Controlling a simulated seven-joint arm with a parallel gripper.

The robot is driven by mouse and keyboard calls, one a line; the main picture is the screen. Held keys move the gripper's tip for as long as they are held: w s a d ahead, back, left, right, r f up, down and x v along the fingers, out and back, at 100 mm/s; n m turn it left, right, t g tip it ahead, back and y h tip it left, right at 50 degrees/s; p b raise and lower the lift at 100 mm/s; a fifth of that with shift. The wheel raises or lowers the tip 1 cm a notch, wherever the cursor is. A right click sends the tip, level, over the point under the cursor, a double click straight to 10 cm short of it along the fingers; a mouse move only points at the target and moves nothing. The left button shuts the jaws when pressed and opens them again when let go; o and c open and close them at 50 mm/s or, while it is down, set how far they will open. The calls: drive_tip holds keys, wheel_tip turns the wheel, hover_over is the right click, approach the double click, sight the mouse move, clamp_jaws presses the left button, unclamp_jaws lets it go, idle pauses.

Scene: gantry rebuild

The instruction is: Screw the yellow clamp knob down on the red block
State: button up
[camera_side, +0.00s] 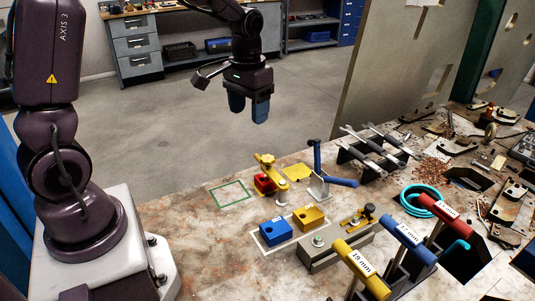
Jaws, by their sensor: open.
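The red block (264,184) sits on the worn bench, left of centre. A yellow clamp (268,162) stands at it, its arm reaching over the block's top; how tight its knob is I cannot tell. A second yellow clamp with a dark knob (368,209) is on the grey metal bar (325,252) further right. My gripper (249,108) hangs above and behind the red block, its blue fingers pointing down. It is open and empty, clear of everything.
A blue-handled lever (333,181), a wrench rack (372,150), a cyan coil (421,200) and coloured T-handles (360,263) crowd the right. A green outlined square (230,194) is bare.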

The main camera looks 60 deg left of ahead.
sight(268, 158)
drive_tip(key=w+a+f+n, duration=0.1)
drive_tip(key=w+a+f, duration=0.3)
drive_tip(key=w, duration=0.3)
drive_tip(key=f, duration=1.2)
drive_tip(key=shift+s+d+f, duration=0.1)
drive_tip(key=shift+s+d, duration=0.1)
drive_tip(key=shift+s, duration=0.05)
